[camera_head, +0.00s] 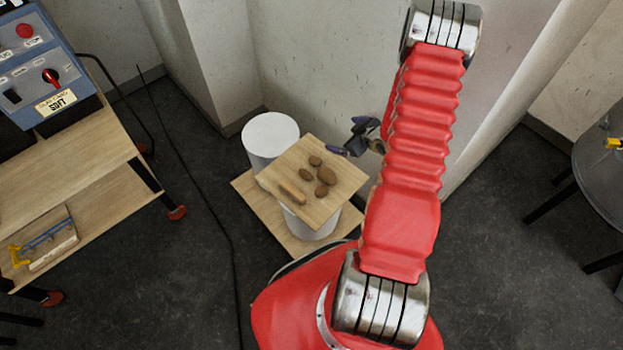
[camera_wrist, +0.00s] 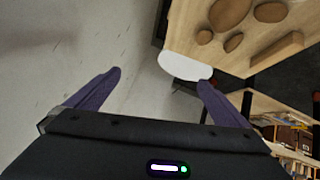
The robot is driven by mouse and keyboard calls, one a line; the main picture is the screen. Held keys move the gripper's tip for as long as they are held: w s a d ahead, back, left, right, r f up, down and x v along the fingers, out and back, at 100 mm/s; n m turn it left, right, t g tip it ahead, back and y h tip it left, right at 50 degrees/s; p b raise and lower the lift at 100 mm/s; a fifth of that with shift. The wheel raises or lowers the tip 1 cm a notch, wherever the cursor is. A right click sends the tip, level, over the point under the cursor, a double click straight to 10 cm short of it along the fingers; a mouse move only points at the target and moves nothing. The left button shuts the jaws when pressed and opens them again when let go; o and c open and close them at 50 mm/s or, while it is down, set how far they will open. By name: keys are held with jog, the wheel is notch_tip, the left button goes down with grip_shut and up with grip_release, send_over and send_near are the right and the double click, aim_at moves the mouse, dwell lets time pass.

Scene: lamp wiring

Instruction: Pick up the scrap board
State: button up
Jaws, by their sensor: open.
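A square light-wood board (camera_head: 346,176) rests on a white cylinder, carrying several brown stone-like lumps (camera_head: 326,176) and a small tan wooden strip (camera_head: 291,192). This board also shows at the upper right of the wrist view (camera_wrist: 186,38), with the strip (camera_wrist: 277,54) on it. A second, larger light-wood board (camera_head: 251,204) lies lower, partly hidden underneath. I cannot tell by looks which piece is the scrap board. My gripper (camera_head: 349,136) is beside the upper board's far right edge. In the wrist view its purple fingers (camera_wrist: 160,78) are apart with nothing held between them.
A white cylinder (camera_head: 270,136) stands behind the boards. The wall (camera_head: 310,80) is close behind my gripper. A wooden bench (camera_head: 75,165) with a control box (camera_head: 42,65) is on the left, with a black cable on the floor. A round dark table (camera_head: 603,165) is at right.

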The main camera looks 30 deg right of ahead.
jog(key=s+a+f+t+y, duration=0.1)
jog(key=s+a+f, duration=0.1)
jog(key=s+f, duration=0.1)
jog(key=s+a+f+t+y, duration=0.1)
jog(key=s+a+f, duration=0.1)
jog(key=f, duration=0.3)
jog(key=s+a+f+m+t+y, duration=0.1)
jog(key=s+a+f, duration=0.1)
jog(key=s+f, duration=0.2)
jog(key=shift+a+f, duration=0.25)
send_near(311, 168)
jog(key=shift+d+x, duration=0.1)
jog(key=shift+x, duration=0.8)
jog(key=shift+d+x, duration=0.15)
jog(key=shift+x, duration=0.7)
jog(key=shift+x, duration=2.7)
jog(key=shift+a, duration=0.2)
jog(key=shift+c, duration=0.6)
